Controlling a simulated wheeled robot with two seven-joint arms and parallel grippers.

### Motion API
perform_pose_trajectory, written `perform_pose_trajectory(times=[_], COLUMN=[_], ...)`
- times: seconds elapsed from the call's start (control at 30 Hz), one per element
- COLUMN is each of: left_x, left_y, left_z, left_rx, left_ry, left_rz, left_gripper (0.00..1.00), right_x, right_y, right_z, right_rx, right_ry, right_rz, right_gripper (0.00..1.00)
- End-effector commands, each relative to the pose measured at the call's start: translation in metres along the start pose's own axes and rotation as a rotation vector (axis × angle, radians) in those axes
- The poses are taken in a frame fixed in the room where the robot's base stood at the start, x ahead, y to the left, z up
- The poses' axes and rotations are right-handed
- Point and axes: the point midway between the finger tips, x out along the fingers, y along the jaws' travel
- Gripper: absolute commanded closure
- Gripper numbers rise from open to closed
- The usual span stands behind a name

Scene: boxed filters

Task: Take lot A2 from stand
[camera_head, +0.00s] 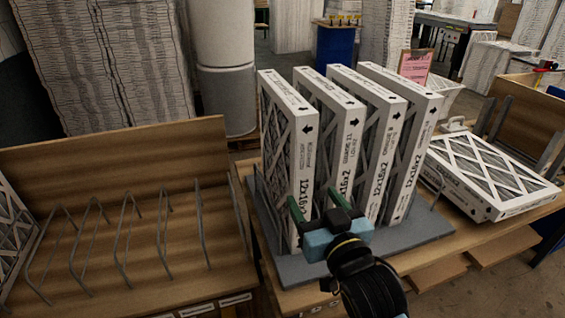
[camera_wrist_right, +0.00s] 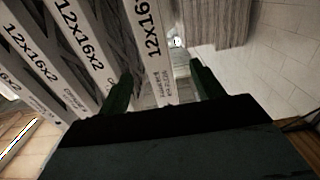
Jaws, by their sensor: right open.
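Several white-framed 12x16x2 filters stand upright side by side in a grey stand (camera_head: 420,231) on the table. The leftmost filter (camera_head: 306,152) shows its label edge towards me. My right gripper (camera_head: 318,205) is open at the lower front of this filter, one finger on each side of its edge. In the right wrist view the filter's edge (camera_wrist_right: 151,45) lies between the two green fingers (camera_wrist_right: 162,88), with gaps visible beside it. I cannot read which filter is lot A2. My left gripper is out of view.
A wooden rack (camera_head: 110,160) with mostly empty wire slots stands at left, with a filter (camera_head: 14,232) at its far left. A filter (camera_head: 490,172) lies flat at right. A pink sign (camera_head: 415,66) stands behind the stand. Wire dividers flank the stand.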

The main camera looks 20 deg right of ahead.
Motion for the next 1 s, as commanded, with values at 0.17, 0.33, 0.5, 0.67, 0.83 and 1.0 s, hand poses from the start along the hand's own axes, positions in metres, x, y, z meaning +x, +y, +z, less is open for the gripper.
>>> perform_pose_trajectory(times=[0.17,0.33,0.5,0.67,0.83,1.0], left_x=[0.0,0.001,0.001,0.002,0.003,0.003], left_y=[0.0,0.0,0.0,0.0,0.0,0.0], left_z=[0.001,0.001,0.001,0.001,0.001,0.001], left_rx=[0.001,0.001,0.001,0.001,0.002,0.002], left_ry=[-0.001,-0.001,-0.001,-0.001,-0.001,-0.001], left_rz=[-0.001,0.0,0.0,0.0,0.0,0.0], left_gripper=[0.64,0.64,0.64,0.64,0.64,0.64], right_x=[0.033,0.06,0.073,0.088,0.114,0.125], right_y=[0.0,0.001,0.001,0.004,0.006,0.006], right_z=[-0.001,0.0,0.0,0.001,0.003,0.003], right_rx=[0.0,-0.001,-0.001,-0.002,0.0,0.0], right_ry=[0.004,0.001,-0.001,0.0,-0.002,-0.002], right_rz=[0.0,0.001,0.001,0.001,0.0,0.0], right_gripper=[0.34,0.34,0.34,0.34,0.34,0.34])
